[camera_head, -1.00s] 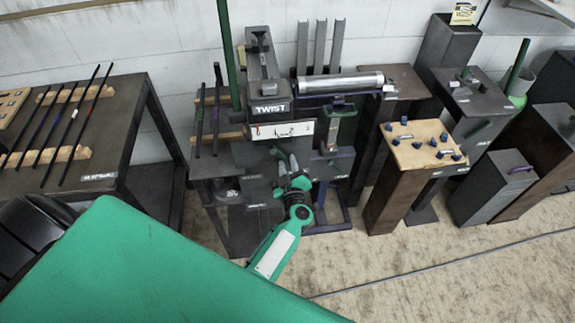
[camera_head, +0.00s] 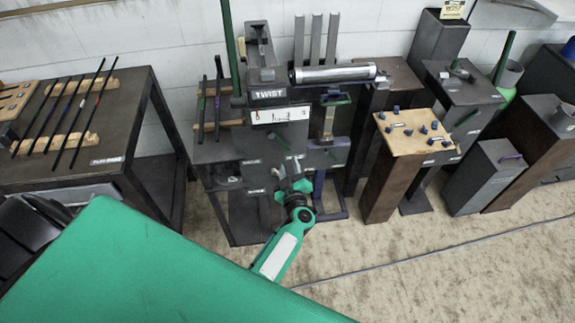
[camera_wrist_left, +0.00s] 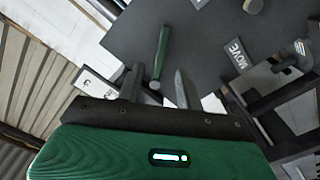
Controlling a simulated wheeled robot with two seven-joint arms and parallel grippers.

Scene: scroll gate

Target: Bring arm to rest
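My left gripper (camera_head: 288,170) is in front of the dark machine with the TWIST label (camera_head: 268,94). In the left wrist view its two grey fingers (camera_wrist_left: 157,86) stand apart, with no object clearly held. A green handle (camera_wrist_left: 162,50) on a dark panel shows beyond and between the fingertips. My right gripper is not in view.
A table with black rods on wooden racks (camera_head: 15,180) stands at left. Right of the machine are a pedestal with blue pegs (camera_head: 412,146) and several dark boxes. The floor (camera_head: 430,240) in front is clear.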

